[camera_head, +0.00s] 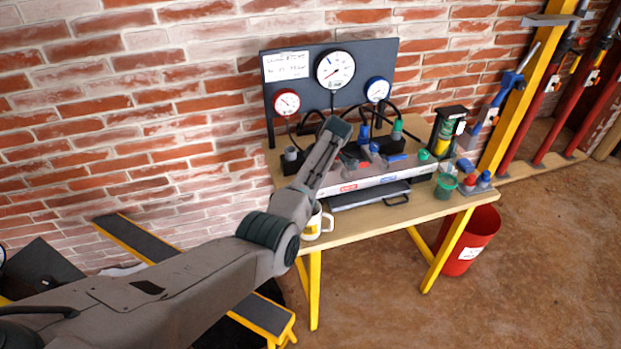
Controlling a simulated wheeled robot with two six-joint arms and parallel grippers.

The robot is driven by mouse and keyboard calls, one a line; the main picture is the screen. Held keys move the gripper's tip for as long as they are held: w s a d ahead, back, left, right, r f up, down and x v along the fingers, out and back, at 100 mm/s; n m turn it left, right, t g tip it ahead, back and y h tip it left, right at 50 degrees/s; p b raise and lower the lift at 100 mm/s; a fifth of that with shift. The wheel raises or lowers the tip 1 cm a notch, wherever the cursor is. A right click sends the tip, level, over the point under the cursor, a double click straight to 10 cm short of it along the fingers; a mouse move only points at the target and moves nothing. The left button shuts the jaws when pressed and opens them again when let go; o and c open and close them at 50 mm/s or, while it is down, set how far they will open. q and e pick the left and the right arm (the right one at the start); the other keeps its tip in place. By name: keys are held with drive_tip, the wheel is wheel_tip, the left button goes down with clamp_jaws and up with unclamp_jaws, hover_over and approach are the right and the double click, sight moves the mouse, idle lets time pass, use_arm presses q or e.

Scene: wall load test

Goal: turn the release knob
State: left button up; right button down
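A grey test unit (389,177) stands on a wooden bench with yellow legs. On it are a green knob-like part (397,129), a blue upright part (364,133) and a smaller green cap (423,155). I cannot tell which of these is the release knob; my arm hides part of the unit. My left arm comes in from the left and reaches over the front left of the unit. My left gripper (350,160) seems to be at the dark parts just below its wrist, above or against the unit; its fingers cannot be made out. My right gripper is not in view.
A dark panel (300,70) with a large white gauge (335,69), a red gauge (287,102) and a blue gauge (377,89) stands behind. A green cup (445,186) stands right; a red bin (470,240) is below.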

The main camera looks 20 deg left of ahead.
use_arm(q)
drive_tip(key=shift+n, duration=0.3)
drive_tip(key=o, duration=1)
drive_tip(key=b+v, duration=0.2)
drive_tip(key=v, duration=0.9)
drive_tip(key=shift+w+b, duration=0.1)
drive_tip(key=shift+b, duration=0.25)
drive_tip(key=shift+f, duration=0.1)
